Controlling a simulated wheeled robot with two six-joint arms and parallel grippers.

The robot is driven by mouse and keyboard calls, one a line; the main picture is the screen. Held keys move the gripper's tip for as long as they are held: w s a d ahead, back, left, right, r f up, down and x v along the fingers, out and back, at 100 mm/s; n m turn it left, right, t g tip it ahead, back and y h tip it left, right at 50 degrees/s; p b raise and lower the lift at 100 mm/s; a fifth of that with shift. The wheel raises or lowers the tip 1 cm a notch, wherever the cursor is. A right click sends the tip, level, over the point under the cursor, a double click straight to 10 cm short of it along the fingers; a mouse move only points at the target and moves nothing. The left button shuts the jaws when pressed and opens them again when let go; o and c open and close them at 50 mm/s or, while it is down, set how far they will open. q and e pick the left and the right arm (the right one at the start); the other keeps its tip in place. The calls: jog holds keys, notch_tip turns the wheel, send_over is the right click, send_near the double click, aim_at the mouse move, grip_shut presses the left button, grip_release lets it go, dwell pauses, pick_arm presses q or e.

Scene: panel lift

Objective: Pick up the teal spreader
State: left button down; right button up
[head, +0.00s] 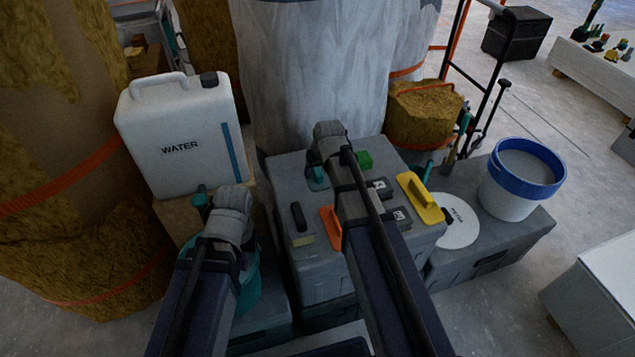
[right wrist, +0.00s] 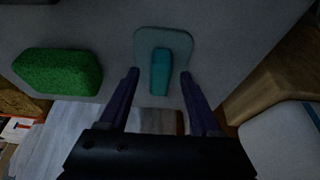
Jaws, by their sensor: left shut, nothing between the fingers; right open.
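The teal spreader (head: 317,179) lies on the top of the grey case (head: 285,172), near its far left part, partly hidden by my right arm in the head view. In the right wrist view the spreader (right wrist: 160,72) shows a teal handle on a rounded grey-teal plate. My right gripper (right wrist: 160,76) is open, its two fingers on either side of the handle with gaps; it seems not to touch it. In the head view my right gripper (head: 322,158) is over the spreader. My left gripper (head: 222,215) is shut and empty, left of the case by the water can.
A green sponge (head: 364,160) lies close to the spreader; it also shows in the right wrist view (right wrist: 58,72). An orange tool (head: 331,226), a black-handled tool (head: 298,216) and a yellow float (head: 420,198) share the case top. A white water can (head: 180,140) stands left.

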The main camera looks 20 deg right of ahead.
jog(key=shift+c, duration=0.2)
grip_shut()
dwell(0.4)
